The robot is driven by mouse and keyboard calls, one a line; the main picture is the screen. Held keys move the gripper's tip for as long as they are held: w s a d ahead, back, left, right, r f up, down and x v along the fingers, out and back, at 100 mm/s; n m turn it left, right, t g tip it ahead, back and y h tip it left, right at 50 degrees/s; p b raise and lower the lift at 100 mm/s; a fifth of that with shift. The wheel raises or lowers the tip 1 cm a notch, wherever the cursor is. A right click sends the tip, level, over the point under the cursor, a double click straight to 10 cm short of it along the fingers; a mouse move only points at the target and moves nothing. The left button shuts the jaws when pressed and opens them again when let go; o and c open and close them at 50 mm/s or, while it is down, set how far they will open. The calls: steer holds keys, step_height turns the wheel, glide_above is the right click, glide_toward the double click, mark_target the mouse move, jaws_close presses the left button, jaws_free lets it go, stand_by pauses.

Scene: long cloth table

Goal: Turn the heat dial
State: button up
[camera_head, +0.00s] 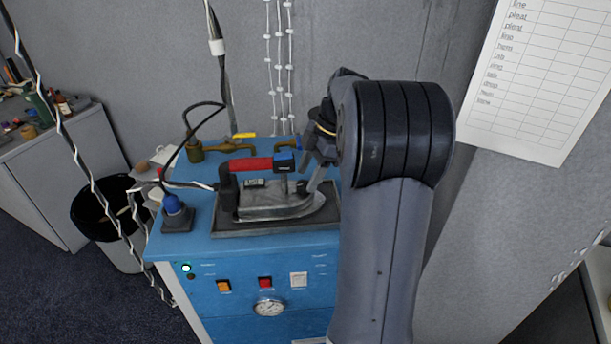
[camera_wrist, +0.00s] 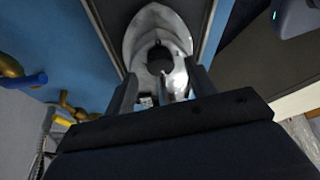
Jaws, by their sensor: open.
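The steam iron (camera_head: 278,206) lies flat on a dark rest pad on the blue cabinet. It has a silver body and a red-and-black handle. A small black round knob, seemingly the heat dial (camera_head: 302,187), sits on the iron's top toward its nose. In the wrist view the dial (camera_wrist: 160,60) shows as a dark disc on the shiny body. My gripper (camera_head: 312,184) is over the iron's front end, pointing down. In the wrist view its two fingers (camera_wrist: 163,80) are apart, with the dial between their lines. I cannot tell whether either touches it.
The blue cabinet (camera_head: 215,250) carries switches and a pressure gauge (camera_head: 268,307) on its front. Cables hang at the left. A black bin (camera_head: 103,213) stands on the floor.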

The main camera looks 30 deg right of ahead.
steer(key=shift+x, duration=0.9)
steer(key=shift+c, duration=0.2)
steer(key=c, duration=0.9)
steer(key=shift+c, duration=0.2)
